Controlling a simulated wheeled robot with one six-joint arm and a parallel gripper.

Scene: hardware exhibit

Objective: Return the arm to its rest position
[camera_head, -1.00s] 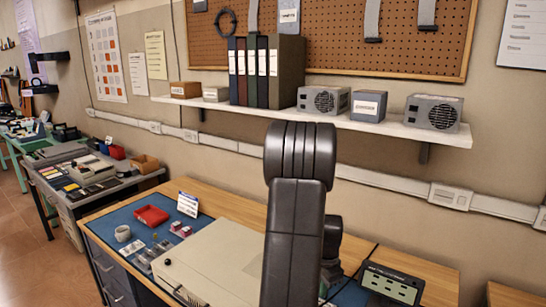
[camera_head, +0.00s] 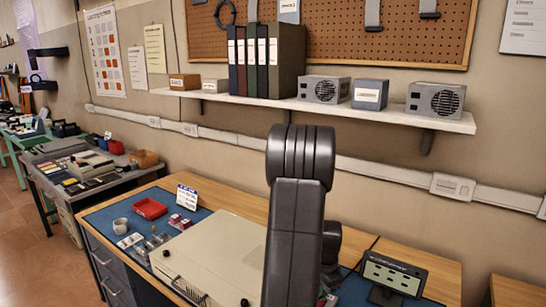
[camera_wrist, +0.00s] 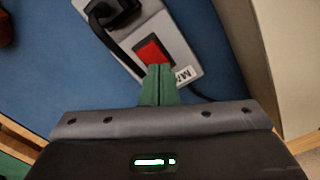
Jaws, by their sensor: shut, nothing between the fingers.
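My arm (camera_head: 293,235) stands folded upright in front of the desk in the head view, and my gripper is hidden there. In the wrist view my gripper (camera_wrist: 158,72) shows as two green fingers shut together with nothing between them. Past the fingertips lies a grey device (camera_wrist: 177,38) with a red patch (camera_wrist: 153,52) and a black cable or handle. It lies on a blue mat (camera_wrist: 60,75). I cannot tell how far the fingertips are above it.
A wall shelf (camera_head: 330,109) with binders and grey boxes runs behind my arm. Another bench (camera_head: 85,170) stands at the left.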

